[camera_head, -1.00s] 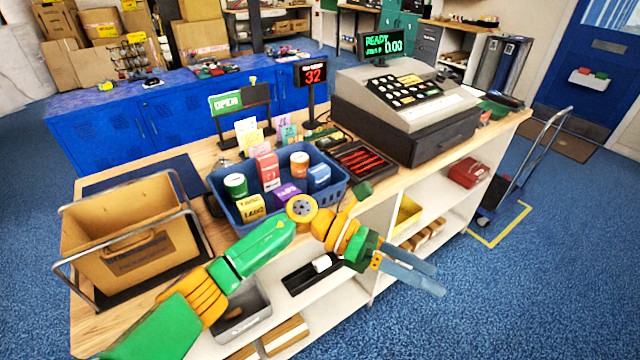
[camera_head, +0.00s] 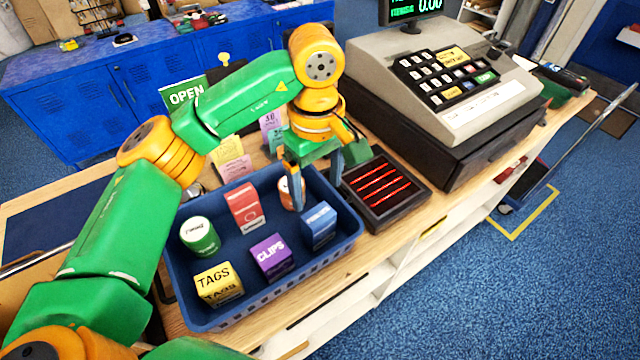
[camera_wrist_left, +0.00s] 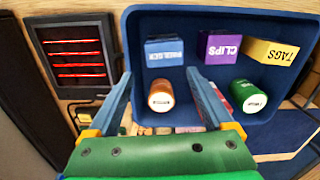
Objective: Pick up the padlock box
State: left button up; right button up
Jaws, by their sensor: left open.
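The padlock box is a small blue box (camera_head: 319,226) with a white label, standing in the right front corner of the blue bin (camera_head: 190,314). It also shows in the left wrist view (camera_wrist_left: 165,52), just beyond the fingertips. My left gripper (camera_head: 315,194) is open and points down over the right end of the bin, behind the box. In the left wrist view the open fingers (camera_wrist_left: 159,73) have an orange and white can (camera_wrist_left: 161,96) between them in the picture. Nothing is held. My right gripper is not in view.
The bin also holds a purple clips box (camera_head: 271,256), a yellow tags box (camera_head: 218,284), a green can (camera_head: 199,236) and a red box (camera_head: 245,207). A black tray with red strips (camera_head: 387,190) and the cash register (camera_head: 450,85) stand to the right.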

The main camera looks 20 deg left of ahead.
aim_at(317, 218)
pick_arm(q)
jog(key=shift+w+a+f, duration=0.1)
jog(key=shift+w+f, duration=0.1)
jog(key=shift+f, duration=0.3)
jog(key=s+f, duration=0.1)
jog(key=f+p, duration=0.1)
jog(key=f, duration=0.1)
jog(key=s+d+f+p, duration=0.1)
jog(key=f, duration=0.1)
jog(key=shift+s, duration=0.3)
jog(key=f+p, duration=0.2)
jog(key=f, duration=0.1)
jog(key=f+p, duration=0.1)
jog(key=f, duration=0.1)
jog(key=shift+w+a, duration=0.1)
jog(key=shift+w, duration=0.3)
jog(key=shift+f, duration=0.25)
jog(key=shift+s, duration=0.1)
jog(key=shift+c, duration=0.2)
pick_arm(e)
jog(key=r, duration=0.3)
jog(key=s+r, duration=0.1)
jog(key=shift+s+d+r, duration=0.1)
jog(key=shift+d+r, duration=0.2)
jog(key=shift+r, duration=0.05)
pick_arm(q)
jog(key=shift+r, duration=0.1)
jog(key=c, duration=1.3)
